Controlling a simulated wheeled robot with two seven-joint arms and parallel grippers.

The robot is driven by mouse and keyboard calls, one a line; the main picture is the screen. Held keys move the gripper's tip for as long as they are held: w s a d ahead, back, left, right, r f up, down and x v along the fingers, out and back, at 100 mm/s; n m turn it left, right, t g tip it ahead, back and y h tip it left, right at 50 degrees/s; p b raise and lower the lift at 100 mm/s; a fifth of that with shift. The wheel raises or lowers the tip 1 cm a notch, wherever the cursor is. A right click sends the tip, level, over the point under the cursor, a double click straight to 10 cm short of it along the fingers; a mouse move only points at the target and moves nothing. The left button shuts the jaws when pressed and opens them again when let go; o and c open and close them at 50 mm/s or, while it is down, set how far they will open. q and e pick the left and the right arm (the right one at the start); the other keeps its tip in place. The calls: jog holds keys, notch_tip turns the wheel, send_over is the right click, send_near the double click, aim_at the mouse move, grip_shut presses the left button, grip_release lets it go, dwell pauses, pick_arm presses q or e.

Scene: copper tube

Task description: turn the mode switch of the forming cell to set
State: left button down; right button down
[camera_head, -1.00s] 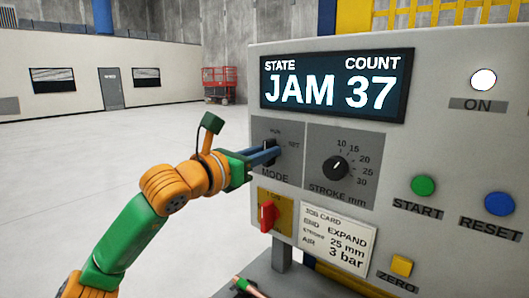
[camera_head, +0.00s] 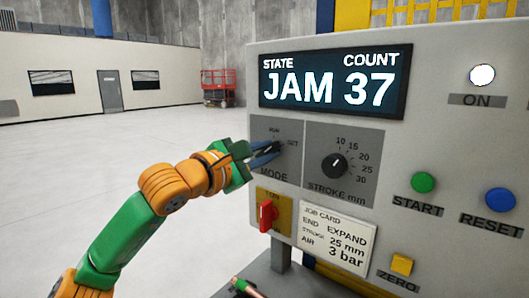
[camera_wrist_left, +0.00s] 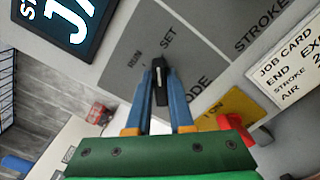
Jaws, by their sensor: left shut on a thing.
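The mode switch is a black knob with a white line (camera_wrist_left: 160,82) on a dark grey plate (camera_head: 262,172), marked RUN and SET. In the left wrist view its tip points up towards the SET label. My left gripper (camera_head: 272,152) has its blue fingers shut on the knob, one on each side, as the left wrist view shows (camera_wrist_left: 161,90). In the head view the fingers partly hide the knob. The display (camera_head: 335,78) reads STATE JAM and COUNT 37. My right gripper is not in view.
The stroke dial (camera_head: 334,166) sits right of the mode plate. A red handle on a yellow plate (camera_head: 284,214) is just below it. A job card (camera_head: 336,240), a green START button (camera_head: 424,183) and a blue RESET button (camera_head: 500,202) are further right. The floor at left is clear.

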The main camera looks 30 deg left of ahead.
pick_arm(q)
jog(key=shift+m, duration=1)
jog(key=c, duration=0.8)
grip_release()
jog(key=shift+f, duration=0.1)
jog(key=shift+s+f+b, duration=0.1)
jog(key=shift+s+b, duration=0.15)
jog(key=shift+b, duration=0.1)
jog(key=s+b, duration=0.3)
jog(key=s, duration=0.3)
jog(key=shift+s+a, duration=0.25)
jog(key=shift+s, duration=0.05)
